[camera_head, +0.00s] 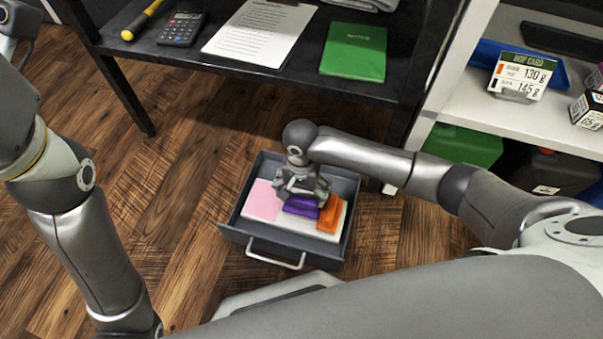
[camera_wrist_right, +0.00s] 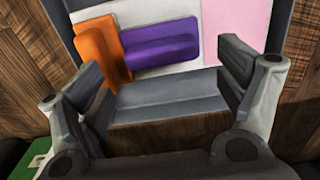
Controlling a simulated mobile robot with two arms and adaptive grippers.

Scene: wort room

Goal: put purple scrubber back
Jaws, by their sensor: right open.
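A purple scrubber (camera_head: 301,207) lies in the open grey drawer (camera_head: 348,192), on a white board (camera_head: 262,216). In the right wrist view the purple scrubber (camera_wrist_right: 160,46) lies between an orange scrubber (camera_wrist_right: 101,54) and a flat pink patch (camera_wrist_right: 222,25). My right gripper (camera_head: 302,190) is over the drawer, pointing down, and hides part of the purple scrubber in the head view. In the right wrist view its fingers (camera_wrist_right: 166,84) are spread and nothing is between them; the purple scrubber shows just beyond them. My left gripper is out of view.
The drawer has a pale handle (camera_head: 276,262) at its front. A black table (camera_head: 310,72) behind holds a green book (camera_head: 354,51), a clipboard (camera_head: 258,32) and a calculator (camera_head: 181,29). A white shelf (camera_head: 510,115) stands at the right. The wooden floor left of the drawer is clear.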

